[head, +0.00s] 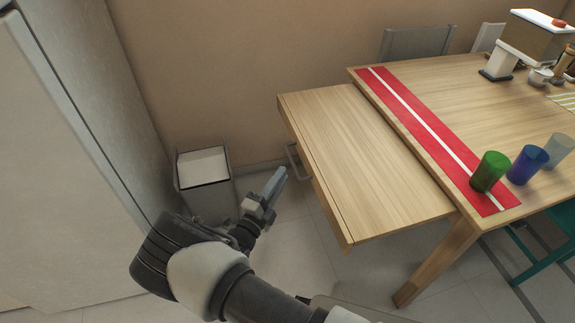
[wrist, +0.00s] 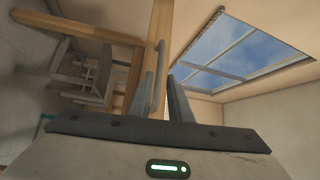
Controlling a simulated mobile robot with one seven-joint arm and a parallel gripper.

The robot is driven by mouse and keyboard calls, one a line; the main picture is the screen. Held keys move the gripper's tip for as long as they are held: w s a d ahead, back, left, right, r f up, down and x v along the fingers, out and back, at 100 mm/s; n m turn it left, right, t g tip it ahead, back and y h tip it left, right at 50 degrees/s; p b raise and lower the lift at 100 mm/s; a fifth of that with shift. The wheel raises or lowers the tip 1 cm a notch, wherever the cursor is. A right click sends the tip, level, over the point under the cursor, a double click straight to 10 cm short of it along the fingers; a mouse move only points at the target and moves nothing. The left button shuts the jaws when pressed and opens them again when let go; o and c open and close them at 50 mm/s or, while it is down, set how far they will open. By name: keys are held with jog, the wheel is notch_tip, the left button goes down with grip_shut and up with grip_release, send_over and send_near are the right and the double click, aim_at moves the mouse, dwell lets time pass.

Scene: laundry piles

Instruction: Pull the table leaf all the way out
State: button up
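The table leaf (head: 365,160) is a light wood panel that sticks out from the left side of the table (head: 450,95), slightly below its top. A grey bar handle (head: 293,158) is on the leaf's outer left edge. My gripper (head: 279,178) is just left of the handle, below the leaf's top. In the wrist view, my gripper's two fingers (wrist: 162,98) are apart, and the handle (wrist: 160,75) appears in line with the gap, close to the left finger. Whether it touches a finger cannot be told.
A red runner (head: 430,130) lies on the table, with a green cup (head: 489,172), a blue cup (head: 522,166) and a pale cup (head: 558,149) near its front end. A grey bin (head: 205,196) stands by the wall, left of my gripper. Clear floor lies below the leaf.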

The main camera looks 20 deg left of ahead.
jog(key=v, duration=1.1)
jog(key=shift+p, duration=0.45)
jog(key=shift+r, duration=0.1)
jog(key=w+d+r+m+g+h, duration=0.55)
jog(key=d+r+m, duration=0.25)
jog(key=m, duration=0.2)
jog(key=s+d+r+m+g+y, duration=0.1)
jog(key=s+d+r+m+g, duration=0.1)
jog(key=d+r+m+g, duration=0.75)
jog(key=s+d+r+m+g+y, duration=0.1)
jog(key=s+d+r+m+g, duration=0.2)
jog(key=d+r+m, duration=0.75)
jog(key=s+d+r+m+t+y, duration=0.2)
jog(key=s+d+r+m+y, duration=0.3)
jog(key=m, duration=0.7)
jog(key=s+d+r+m+t+y, duration=0.2)
jog(key=s+d+r+m, duration=0.2)
jog(key=s+m, duration=0.55)
jog(key=w+r+m+p, duration=0.2)
jog(key=w+r+p, duration=0.1)
jog(key=r+p, duration=1.8)
jog(key=shift+a+r+p, duration=0.15)
jog(key=shift+r+p, duration=0.25)
jog(key=shift+p, duration=0.4)
